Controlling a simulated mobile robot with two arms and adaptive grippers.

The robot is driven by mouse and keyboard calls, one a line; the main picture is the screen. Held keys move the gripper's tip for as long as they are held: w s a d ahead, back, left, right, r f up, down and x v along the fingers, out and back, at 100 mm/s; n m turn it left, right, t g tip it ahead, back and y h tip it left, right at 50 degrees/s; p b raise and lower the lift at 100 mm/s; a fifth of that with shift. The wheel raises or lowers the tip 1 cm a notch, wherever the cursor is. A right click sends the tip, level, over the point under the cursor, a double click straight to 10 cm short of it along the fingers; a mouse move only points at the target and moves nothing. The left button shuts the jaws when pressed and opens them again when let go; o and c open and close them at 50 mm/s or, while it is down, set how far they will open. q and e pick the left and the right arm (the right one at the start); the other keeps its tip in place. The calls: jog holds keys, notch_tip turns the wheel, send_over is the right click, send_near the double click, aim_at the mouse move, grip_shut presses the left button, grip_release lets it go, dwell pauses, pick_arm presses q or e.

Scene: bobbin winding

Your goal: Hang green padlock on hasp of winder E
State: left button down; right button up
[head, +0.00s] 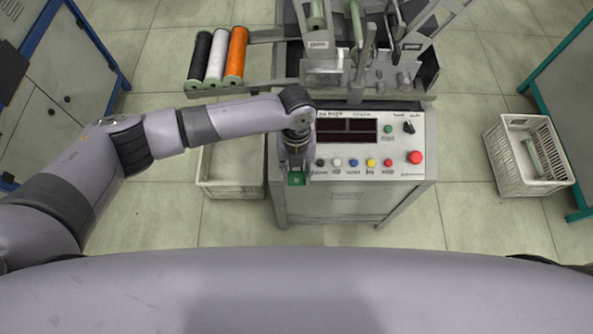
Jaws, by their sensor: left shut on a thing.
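My left gripper (296,167) points down at the left edge of the winder's control panel (345,180). It is shut on the green padlock (296,180), a small green block at the fingertips. The fingers cover part of the padlock, and its shackle cannot be made out. The winder (335,208) is a grey cabinet with spindles on top. I cannot make out its hasp or a letter E, nor whether the padlock touches the cabinet. My right gripper is not in view.
Black, white and orange thread spools (236,54) lie on a rack at the upper left. A pale bin (231,191) stands on the floor left of the winder. A white basket (532,183) stands at the right. The panel has coloured buttons and a red knob (415,158).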

pick_arm(q)
jog(key=shift+w+f+b, duration=0.4)
jog(key=shift+f+b, duration=0.4)
jog(key=shift+f, duration=0.05)
jog(key=shift+w+f+b, duration=0.35)
jog(key=shift+f+b, duration=0.35)
jog(key=shift+f, duration=0.15)
jog(key=shift+w+f+b, duration=0.4)
jog(key=shift+f+b, duration=0.3)
jog(key=shift+b, duration=0.2)
jog(key=shift+f, duration=0.1)
jog(key=shift+s+f, duration=0.25)
jog(key=shift+s, duration=0.25)
dwell(0.4)
jog(key=c, duration=1)
grip_release()
jog(key=shift+w, duration=0.1)
